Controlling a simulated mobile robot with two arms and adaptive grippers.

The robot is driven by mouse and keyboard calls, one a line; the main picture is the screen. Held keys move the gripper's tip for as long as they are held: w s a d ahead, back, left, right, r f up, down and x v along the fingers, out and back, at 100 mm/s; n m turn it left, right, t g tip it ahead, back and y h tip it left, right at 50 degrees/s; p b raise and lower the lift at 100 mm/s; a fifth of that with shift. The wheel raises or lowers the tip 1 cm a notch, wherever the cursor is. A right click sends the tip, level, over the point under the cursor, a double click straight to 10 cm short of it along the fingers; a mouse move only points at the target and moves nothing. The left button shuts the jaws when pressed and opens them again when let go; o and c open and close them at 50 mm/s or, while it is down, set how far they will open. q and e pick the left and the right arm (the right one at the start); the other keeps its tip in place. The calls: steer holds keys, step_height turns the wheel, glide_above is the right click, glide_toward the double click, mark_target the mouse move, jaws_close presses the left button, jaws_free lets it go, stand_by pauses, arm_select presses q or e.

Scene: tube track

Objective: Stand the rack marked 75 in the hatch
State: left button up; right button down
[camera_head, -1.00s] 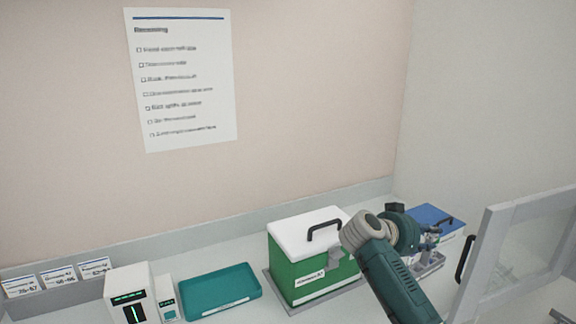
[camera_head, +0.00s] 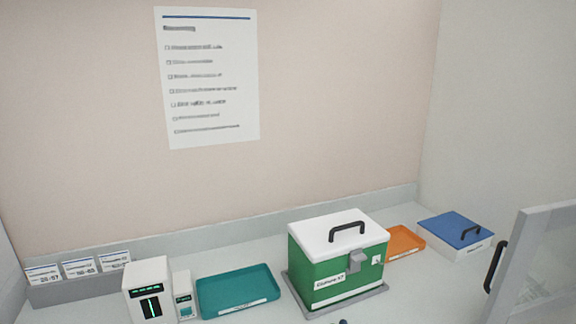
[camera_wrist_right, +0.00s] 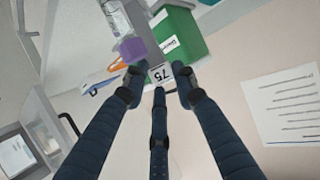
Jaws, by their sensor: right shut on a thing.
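The rack marked 75 (camera_wrist_right: 160,74) is in my right gripper (camera_wrist_right: 159,80) in the right wrist view. The gripper's dark fingers close around its labelled end. A framed clear panel with a black handle (camera_head: 540,260) stands at the right edge of the head view. The hatch opening itself cannot be made out there. My left gripper is in neither view.
A green box with a white lid (camera_head: 338,262) stands mid-bench. A teal tray (camera_head: 238,290) and a white device (camera_head: 149,287) are left of it. An orange tray (camera_head: 404,243) and a blue-lidded box (camera_head: 455,236) are right of it. The wall behind carries a checklist (camera_head: 208,80).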

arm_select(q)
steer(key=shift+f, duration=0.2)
arm_select(e)
steer(key=shift+n+y, duration=0.6)
steer(key=shift+y, duration=0.1)
steer(key=s, duration=0.1)
steer(key=s+a, duration=0.2)
steer(key=shift+s+r, duration=0.3)
